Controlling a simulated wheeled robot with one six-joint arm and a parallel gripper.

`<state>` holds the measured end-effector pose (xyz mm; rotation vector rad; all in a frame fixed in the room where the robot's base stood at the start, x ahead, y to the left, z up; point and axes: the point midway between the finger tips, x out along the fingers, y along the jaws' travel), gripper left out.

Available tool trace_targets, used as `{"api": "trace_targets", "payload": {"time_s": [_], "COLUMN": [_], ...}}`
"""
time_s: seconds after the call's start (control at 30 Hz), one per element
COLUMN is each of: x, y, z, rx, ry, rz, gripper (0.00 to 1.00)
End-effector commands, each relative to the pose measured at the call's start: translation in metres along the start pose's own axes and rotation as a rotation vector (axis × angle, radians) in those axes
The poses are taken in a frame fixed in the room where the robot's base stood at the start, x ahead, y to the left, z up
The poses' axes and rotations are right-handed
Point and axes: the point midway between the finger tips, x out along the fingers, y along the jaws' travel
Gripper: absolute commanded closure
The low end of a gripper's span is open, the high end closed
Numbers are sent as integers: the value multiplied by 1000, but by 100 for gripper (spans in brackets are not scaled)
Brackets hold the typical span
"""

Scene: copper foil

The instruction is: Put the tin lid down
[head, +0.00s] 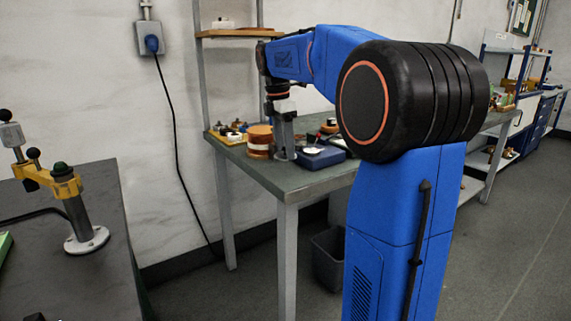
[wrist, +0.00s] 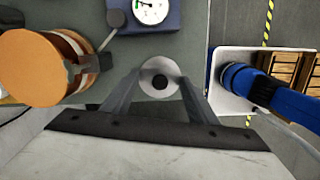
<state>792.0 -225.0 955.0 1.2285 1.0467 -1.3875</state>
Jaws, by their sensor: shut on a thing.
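My gripper (wrist: 159,88) reaches down over the green-grey table (head: 310,181), seen small in the head view (head: 284,152). Its two fingers are shut on a small round grey piece with a dark centre, which I take to be the tin lid (wrist: 158,66). The lid sits between the fingertips in the wrist view. In the head view I cannot make it out. Whether it touches the table top I cannot tell.
A copper-coloured spool (head: 259,139) stands close left of my gripper. A blue block with a white dial (wrist: 150,10) is close by on the other side. Small items lie behind at the table's left end. A grey bin (head: 327,262) stands on the floor below.

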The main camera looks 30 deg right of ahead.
Motion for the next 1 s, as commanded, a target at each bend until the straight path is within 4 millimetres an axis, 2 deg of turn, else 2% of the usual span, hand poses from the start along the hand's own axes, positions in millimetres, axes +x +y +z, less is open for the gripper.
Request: {"api": "trace_targets", "payload": {"time_s": [0.27,0.53,0.9,0.93,1.0], "x": [20,53,57,57,57], "y": [0,0,0,0,0], "z": [-2,-6,-7,-7,-7], "rx": [1,1,1,1,1], "ry": [0,0,0,0,0], "rz": [-1,-1,0,0,0], "gripper": [68,68,68,45,28]}}
